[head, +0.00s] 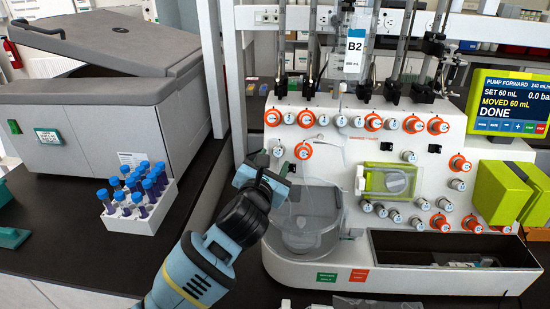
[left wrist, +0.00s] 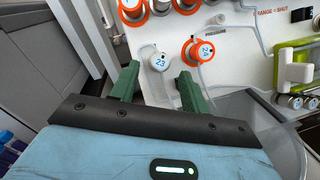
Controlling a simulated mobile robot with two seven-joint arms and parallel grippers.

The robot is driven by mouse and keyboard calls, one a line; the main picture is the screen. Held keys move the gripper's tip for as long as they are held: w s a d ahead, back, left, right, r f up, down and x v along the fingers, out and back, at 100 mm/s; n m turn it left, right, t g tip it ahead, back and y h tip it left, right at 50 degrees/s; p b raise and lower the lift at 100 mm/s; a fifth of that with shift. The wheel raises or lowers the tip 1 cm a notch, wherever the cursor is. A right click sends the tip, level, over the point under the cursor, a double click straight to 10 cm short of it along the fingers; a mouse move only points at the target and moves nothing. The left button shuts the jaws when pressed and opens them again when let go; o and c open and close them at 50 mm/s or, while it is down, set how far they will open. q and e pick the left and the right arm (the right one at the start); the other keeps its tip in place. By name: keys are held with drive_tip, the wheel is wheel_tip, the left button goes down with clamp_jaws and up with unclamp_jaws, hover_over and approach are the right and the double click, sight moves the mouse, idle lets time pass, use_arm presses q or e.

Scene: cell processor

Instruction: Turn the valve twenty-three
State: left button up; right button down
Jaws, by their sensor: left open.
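Valve 23 (left wrist: 159,62) is a pale grey-white knob with a blue number on its face, and no orange ring shows around it. My left gripper (left wrist: 158,84) is open, with one green finger on each side below the knob in the left wrist view. The fingers look short of the knob; I cannot tell whether they touch it. In the head view my left gripper (head: 264,174) is just below and left of the valve. My right gripper is out of view.
Valve 24 (left wrist: 198,50), with an orange ring, is close to the right of valve 23. A clear round vessel (head: 303,235) stands below. A rack of blue-capped tubes (head: 150,217) is at left. The screen (head: 509,103) reads DONE.

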use_arm(q)
drive_tip(key=shift+s+a, duration=0.25)
drive_tip(key=shift+s, duration=1)
drive_tip(key=shift+s+a, duration=0.2)
drive_tip(key=shift+s, duration=1)
drive_tip(key=shift+c, duration=0.4)
